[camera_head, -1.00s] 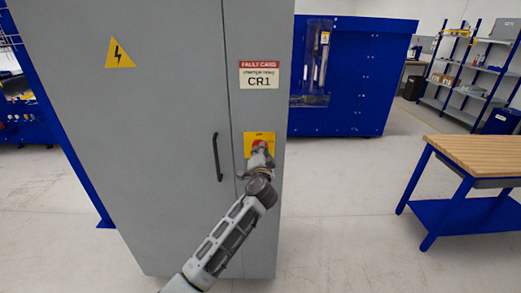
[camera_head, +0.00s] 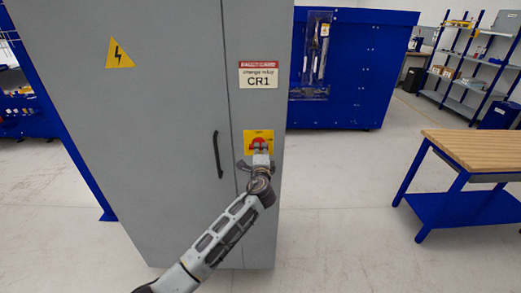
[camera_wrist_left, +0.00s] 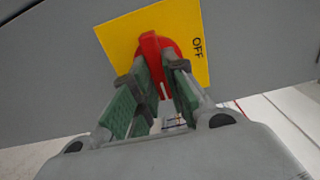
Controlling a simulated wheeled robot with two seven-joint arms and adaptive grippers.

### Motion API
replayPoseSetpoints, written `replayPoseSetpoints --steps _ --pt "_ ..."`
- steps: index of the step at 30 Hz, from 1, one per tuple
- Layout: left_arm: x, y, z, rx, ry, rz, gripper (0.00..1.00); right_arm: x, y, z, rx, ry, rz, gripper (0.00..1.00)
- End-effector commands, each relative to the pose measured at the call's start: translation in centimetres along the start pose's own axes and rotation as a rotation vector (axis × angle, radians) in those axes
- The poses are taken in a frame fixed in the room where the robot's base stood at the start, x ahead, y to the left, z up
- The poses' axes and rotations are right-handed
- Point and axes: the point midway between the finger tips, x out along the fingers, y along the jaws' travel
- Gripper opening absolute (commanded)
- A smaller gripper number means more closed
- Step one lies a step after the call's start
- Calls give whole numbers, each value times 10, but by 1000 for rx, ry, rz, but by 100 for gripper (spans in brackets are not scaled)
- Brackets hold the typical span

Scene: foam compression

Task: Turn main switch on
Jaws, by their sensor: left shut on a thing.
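The main switch is a red rotary knob (camera_head: 258,142) on a yellow plate (camera_head: 249,134), on the right part of a grey cabinet front. My left gripper (camera_head: 260,151) reaches up to it from below. In the left wrist view, the green-padded fingers of my left gripper (camera_wrist_left: 159,68) are shut on the red knob (camera_wrist_left: 151,45), one on each side. The word OFF shows at the right side of the yellow plate (camera_wrist_left: 120,38) there. The fingers hide part of the knob. My right gripper is in neither view.
A wooden-topped blue workbench (camera_head: 480,150) stands at the right. The floor between is clear.

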Motion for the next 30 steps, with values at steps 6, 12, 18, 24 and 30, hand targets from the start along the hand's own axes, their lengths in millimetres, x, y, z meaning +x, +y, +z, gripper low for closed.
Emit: replayPoseSetpoints --steps 6,12,18,24,30 --pt "0 1 -1 6 2 0 0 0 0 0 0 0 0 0" --pt "0 1 -1 6 2 0 23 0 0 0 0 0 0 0" --pt "0 1 0 4 1 0 36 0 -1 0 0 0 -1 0" --pt "0 0 0 4 1 0 36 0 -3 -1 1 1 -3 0" --pt "-4 1 0 4 1 0 36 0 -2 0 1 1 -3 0"
